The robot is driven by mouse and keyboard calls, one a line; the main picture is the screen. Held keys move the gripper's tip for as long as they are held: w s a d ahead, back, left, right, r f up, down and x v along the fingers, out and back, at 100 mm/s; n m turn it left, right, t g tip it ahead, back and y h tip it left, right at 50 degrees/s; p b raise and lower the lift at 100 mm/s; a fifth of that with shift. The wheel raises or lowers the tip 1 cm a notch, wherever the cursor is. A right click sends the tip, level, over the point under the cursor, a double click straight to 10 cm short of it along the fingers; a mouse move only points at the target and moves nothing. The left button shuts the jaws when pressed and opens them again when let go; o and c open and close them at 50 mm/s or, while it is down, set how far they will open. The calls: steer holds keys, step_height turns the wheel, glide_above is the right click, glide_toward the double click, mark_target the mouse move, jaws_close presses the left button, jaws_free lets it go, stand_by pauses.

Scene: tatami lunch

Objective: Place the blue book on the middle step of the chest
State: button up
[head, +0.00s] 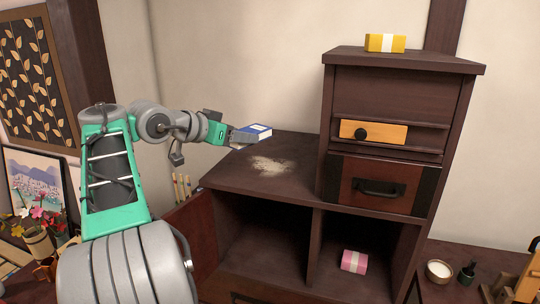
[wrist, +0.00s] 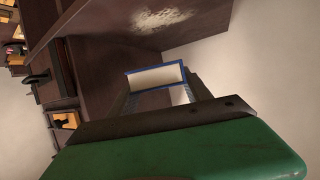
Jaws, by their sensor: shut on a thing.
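The blue book (head: 258,130) is at the left end of the chest's middle step (head: 225,178), near the back wall. My gripper (head: 243,138) is shut on the book. In the wrist view the book (wrist: 155,77) shows its pale pages and blue cover edges between the fingers (wrist: 162,98). The dark brown chest (head: 403,90) rises in steps to the right. I cannot tell whether the book touches the step or hangs just above it.
A pale dusty patch (head: 272,166) marks the middle step. A yellow wrapped bundle (head: 385,43) lies on the top step. A pink bundle (head: 354,261) sits in the lower right compartment. An open cabinet door (head: 192,238) stands at the left. The middle step is otherwise clear.

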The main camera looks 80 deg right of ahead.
steer(key=w+f+p+x, duration=0.1)
steer(key=x, duration=0.7)
glide_above(264, 168)
step_height(264, 168, down, 5)
steer(key=shift+a+r+p, duration=0.15)
steer(key=shift+r+p, duration=0.1)
steer(key=shift+p, duration=0.05)
steer(key=f, duration=0.3)
steer(key=shift+d+p, duration=0.25)
steer(key=shift+p, duration=0.15)
steer(key=shift+a+f, duration=0.1)
steer(key=shift+f, duration=0.25)
steer(key=o, duration=1.5)
steer(key=shift+r, duration=0.1)
steer(key=shift+w+a+r, duration=0.15)
steer(key=b+v, duration=0.2)
steer(key=v, duration=0.9)
steer(key=shift+a+r, duration=0.15)
steer(key=shift+a, duration=0.15)
